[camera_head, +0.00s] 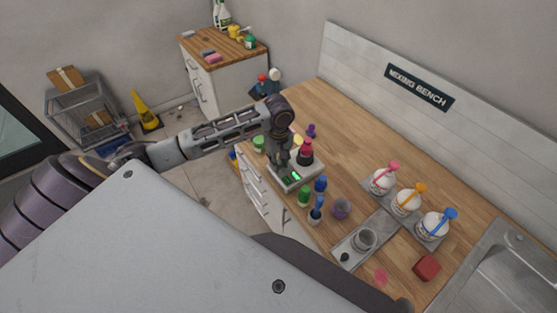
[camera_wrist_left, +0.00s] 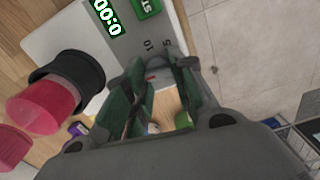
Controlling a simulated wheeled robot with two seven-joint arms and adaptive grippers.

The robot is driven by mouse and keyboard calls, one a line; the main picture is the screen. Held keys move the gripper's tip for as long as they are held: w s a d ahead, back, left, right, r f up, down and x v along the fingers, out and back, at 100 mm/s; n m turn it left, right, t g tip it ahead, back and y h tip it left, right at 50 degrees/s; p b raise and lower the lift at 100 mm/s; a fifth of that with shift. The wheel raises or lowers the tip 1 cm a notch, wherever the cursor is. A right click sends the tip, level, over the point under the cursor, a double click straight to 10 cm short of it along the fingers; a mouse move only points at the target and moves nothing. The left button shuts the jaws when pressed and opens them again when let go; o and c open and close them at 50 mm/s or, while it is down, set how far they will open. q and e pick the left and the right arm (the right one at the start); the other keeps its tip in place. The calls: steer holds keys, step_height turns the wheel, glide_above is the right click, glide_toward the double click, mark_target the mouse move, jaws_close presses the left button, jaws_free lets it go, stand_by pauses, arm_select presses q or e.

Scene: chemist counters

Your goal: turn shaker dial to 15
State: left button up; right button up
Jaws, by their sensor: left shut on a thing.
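The shaker (camera_head: 313,172) is a pale box near the front edge of the wooden bench, with a lit green display. In the left wrist view its grey panel (camera_wrist_left: 125,48) carries the display (camera_wrist_left: 107,17), a green button (camera_wrist_left: 147,6) and the printed marks 10 and what looks like 5 or 15. My left gripper (camera_head: 281,160) is at the panel's front. Its fingers (camera_wrist_left: 153,92) are shut on the dial, which they mostly hide. A small red mark shows between them; which number it points to cannot be told. My right gripper is not in view.
A red-capped bottle (camera_head: 306,148) stands on the shaker; its cap (camera_wrist_left: 42,106) shows beside my fingers. Three flasks (camera_head: 406,203) and a sink (camera_head: 500,280) lie right.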

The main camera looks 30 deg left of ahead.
arm_select(q)
steer(key=m, duration=0.6)
steer(key=shift+w, duration=0.1)
steer(key=m, duration=0.6)
steer(key=shift+d+r+m, duration=0.1)
steer(key=shift+d+m, duration=0.05)
steer(key=shift+m, duration=0.15)
steer(key=m, duration=0.6)
steer(key=shift+d, duration=0.1)
steer(key=m, duration=0.7)
steer(key=shift+d, duration=0.1)
stand_by(0.3)
steer(key=o, duration=1)
steer(key=shift+o, duration=0.2)
